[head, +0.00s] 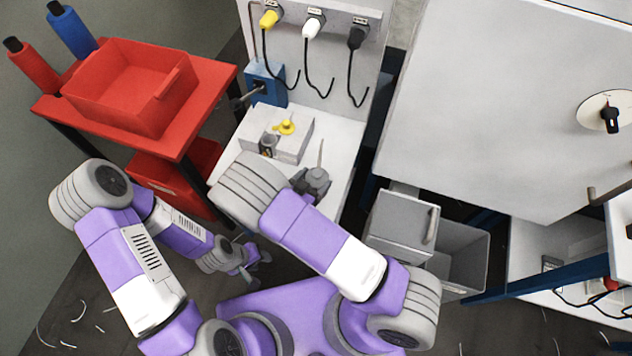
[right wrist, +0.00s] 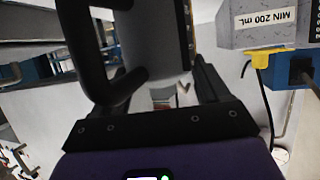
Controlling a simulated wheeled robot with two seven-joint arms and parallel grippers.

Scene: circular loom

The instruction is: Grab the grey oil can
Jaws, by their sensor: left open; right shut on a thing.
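The grey oil can (head: 316,181), with a thin upright spout, is over the pale bench beside my right arm in the head view. In the right wrist view, the can's dark grey body (right wrist: 155,35) and looped handle fill the space between the fingers. My right gripper (right wrist: 140,72) is shut on it. My right arm hides most of that gripper in the head view. My left gripper (head: 258,268) is open and empty, low beside the bench and away from the can.
A pale block (head: 290,150) with a yellow piece (head: 286,126) and a small dark cup (head: 268,146) stand behind the can. A red cart (head: 215,85) with a red bin (head: 130,95) is at left. A large grey panel (head: 490,100) and a grey cabinet (head: 400,225) are at right.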

